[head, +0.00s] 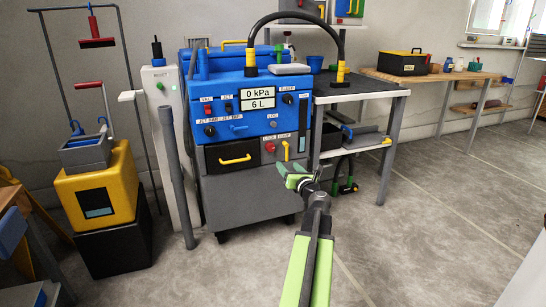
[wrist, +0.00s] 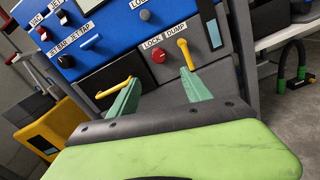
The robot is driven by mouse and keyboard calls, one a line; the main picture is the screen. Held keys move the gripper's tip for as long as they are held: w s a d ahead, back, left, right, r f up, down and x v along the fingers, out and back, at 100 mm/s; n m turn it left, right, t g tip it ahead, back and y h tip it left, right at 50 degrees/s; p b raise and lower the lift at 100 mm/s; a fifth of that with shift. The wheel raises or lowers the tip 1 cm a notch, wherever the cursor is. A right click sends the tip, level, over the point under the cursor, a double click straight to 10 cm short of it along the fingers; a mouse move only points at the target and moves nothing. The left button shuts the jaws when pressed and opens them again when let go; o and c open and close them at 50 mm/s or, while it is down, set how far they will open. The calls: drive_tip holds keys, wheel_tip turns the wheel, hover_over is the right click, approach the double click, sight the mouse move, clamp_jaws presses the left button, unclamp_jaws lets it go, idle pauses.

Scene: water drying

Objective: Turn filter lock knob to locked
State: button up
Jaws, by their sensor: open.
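The red round knob under the LOCK label (wrist: 158,55) is on the dark front panel of the blue machine; it also shows in the head view (head: 270,147). Its turn position is too small to read. A yellow DUMP lever (wrist: 186,54) stands just to its right. My gripper (wrist: 158,80) is open and empty, its two green fingers spread apart. In the wrist view the knob appears beyond and between the fingertips, with clear space to it. In the head view my gripper (head: 291,170) is below and right of the knob.
A yellow drawer handle (head: 235,159) is left of the knob. The blue machine (head: 245,110) carries several knobs and a display. A dark-topped table (head: 365,88) stands close on the right. A yellow-and-black unit (head: 95,190) stands left. The floor at right is clear.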

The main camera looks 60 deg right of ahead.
sight(272, 148)
drive_tip(key=x, duration=1.7)
drive_tip(key=shift+w, duration=0.2)
